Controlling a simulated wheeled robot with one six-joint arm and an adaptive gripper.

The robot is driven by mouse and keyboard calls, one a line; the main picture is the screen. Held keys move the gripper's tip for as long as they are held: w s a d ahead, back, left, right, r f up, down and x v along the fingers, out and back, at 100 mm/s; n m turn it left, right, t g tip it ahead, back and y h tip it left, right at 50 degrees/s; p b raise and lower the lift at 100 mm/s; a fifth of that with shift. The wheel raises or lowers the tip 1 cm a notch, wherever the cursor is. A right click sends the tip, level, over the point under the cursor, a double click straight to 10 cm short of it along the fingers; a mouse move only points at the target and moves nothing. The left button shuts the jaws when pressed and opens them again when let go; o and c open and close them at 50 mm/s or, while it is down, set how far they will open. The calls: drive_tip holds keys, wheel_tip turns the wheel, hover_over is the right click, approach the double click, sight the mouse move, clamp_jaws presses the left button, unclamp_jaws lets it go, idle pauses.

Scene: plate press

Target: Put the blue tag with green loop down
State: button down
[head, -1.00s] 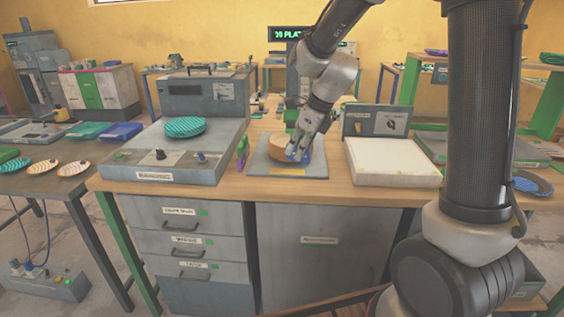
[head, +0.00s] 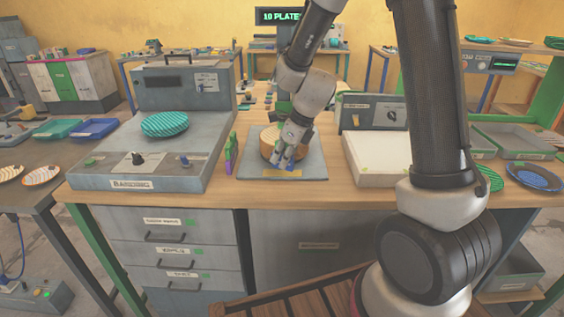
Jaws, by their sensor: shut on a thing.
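My gripper (head: 287,160) points down over the grey mat (head: 310,172) in the middle of the bench, at the front side of a round wooden block (head: 268,143). It is shut on the blue tag with green loop; a small blue patch of the tag (head: 289,166) shows between and below the fingers. The green loop cannot be made out. The tag is close above or touching the mat; I cannot tell which.
A press-like grey machine with a teal striped plate (head: 164,124) stands left of the mat. A green and purple item (head: 231,152) stands at the mat's left edge. A white-topped box (head: 385,158) is to the right. The mat's front part is clear.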

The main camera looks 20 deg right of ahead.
drive_tip(key=shift+f, duration=0.8)
drive_tip(key=c, duration=1.7)
unclamp_jaws()
drive_tip(key=shift+f, duration=0.1)
drive_tip(key=v, duration=1.1)
drive_tip(key=s+d+r+n+h, duration=0.1)
drive_tip(key=s+d+r+n, duration=0.2)
drive_tip(key=s+n, duration=0.5)
drive_tip(key=s+d+r+n+t+h, duration=0.1)
drive_tip(key=s+d+r+n, duration=0.3)
drive_tip(key=s+n, duration=0.4)
drive_tip(key=s+d+r+n+h, duration=0.1)
drive_tip(key=s+d+r+n, duration=0.2)
drive_tip(key=s+n, duration=0.5)
drive_tip(key=shift+d+r+n, duration=0.3)
drive_tip(key=shift+d+n, duration=0.55)
drive_tip(key=shift+n, duration=0.15)
